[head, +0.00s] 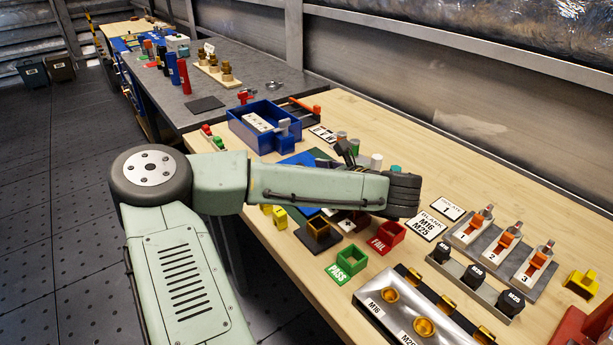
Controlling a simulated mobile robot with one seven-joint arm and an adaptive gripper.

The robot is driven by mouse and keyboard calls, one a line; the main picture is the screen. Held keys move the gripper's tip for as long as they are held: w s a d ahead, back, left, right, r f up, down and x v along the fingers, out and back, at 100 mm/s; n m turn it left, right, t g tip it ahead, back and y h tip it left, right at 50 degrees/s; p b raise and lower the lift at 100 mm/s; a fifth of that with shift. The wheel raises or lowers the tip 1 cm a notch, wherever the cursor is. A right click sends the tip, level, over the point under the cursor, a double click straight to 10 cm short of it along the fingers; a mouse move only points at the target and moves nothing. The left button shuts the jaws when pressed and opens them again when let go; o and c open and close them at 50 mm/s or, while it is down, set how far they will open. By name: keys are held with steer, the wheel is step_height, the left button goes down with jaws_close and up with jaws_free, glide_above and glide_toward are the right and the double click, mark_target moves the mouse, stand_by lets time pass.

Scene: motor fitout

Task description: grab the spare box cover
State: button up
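No part in the head view is labelled as the spare box cover, and I cannot tell which one it is. A flat blue panel (299,159) lies on the wooden bench, partly hidden behind my arm. A thin dark square plate (204,104) lies on the grey bench farther back. My gripper (345,150) shows only as dark parts above the forearm, near the blue panel and some small cylinders. The forearm hides most of it. I cannot see its fingertips clearly or whether it holds anything.
A blue open box (262,127) with parts inside stands behind the arm. Green PASS (347,262) and red FAIL (386,238) holders stand in front. Orange-topped units (505,240) and a gland tray (405,310) fill the right. Bare wood (440,155) lies toward the wall.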

steer(key=shift+c, duration=0.4)
jaws_close()
stand_by(0.6)
